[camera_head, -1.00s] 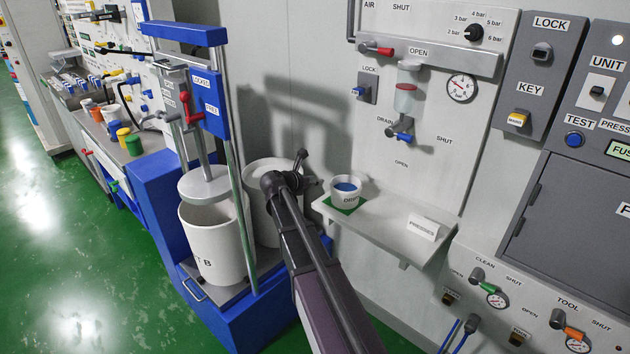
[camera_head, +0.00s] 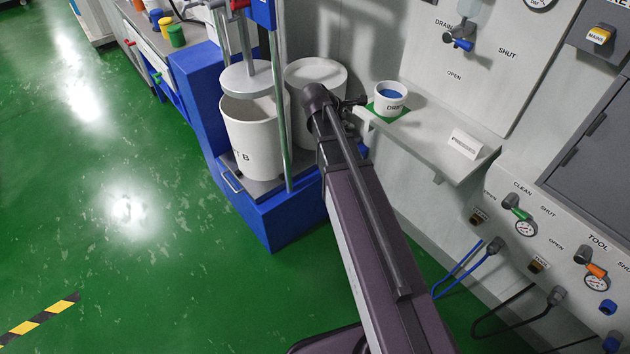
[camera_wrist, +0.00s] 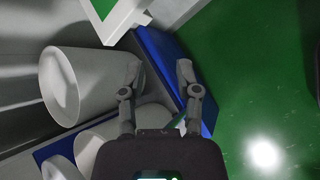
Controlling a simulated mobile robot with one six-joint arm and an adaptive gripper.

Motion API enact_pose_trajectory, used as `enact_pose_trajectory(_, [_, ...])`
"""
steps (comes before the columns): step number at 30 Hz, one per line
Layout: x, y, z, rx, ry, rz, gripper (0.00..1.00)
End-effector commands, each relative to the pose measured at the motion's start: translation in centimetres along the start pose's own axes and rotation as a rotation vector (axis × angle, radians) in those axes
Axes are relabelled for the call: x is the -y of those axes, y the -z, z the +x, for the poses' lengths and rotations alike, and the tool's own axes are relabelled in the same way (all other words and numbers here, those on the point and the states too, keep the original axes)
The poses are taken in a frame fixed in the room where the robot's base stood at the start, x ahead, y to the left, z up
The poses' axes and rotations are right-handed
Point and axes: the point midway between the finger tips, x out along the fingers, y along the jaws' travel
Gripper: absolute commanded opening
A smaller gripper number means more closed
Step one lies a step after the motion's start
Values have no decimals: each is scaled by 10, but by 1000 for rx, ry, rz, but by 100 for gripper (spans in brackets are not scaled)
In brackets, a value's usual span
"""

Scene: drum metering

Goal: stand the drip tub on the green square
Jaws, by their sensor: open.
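The drip tub (camera_head: 390,100), a small white cup with a blue inside and a "DRIP" label, stands upright on the green square (camera_head: 371,110) at the left end of the wall shelf. The green square shows at its front edge around the tub's base. In the wrist view, part of the green square (camera_wrist: 103,8) shows at the top edge, and the tub is not visible there. My gripper (camera_wrist: 160,72) is open with nothing between its fingers.
The grey shelf (camera_head: 430,125) carries a "PRESSES" sign (camera_head: 465,144) farther right. A large white drum (camera_head: 252,140) stands under the press plate on a blue base (camera_head: 285,220). A second white drum (camera_head: 317,75) is behind it. Green floor lies open at left.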

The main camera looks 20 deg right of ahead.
Motion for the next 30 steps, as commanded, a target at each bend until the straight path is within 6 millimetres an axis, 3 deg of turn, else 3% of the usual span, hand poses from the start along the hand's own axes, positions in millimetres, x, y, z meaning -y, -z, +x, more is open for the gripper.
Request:
enact_pose_trajectory(3, [37, 12, -12, -80, 83, 200, 43])
enact_pose_trajectory(18, [164, 63, -78, -236, 578, 960, 43])
enact_pose_trajectory(24, [193, 73, -100, -221, 735, 1127, 43])
enact_pose_trajectory(30, [201, 76, -107, -209, 786, 1179, 43])
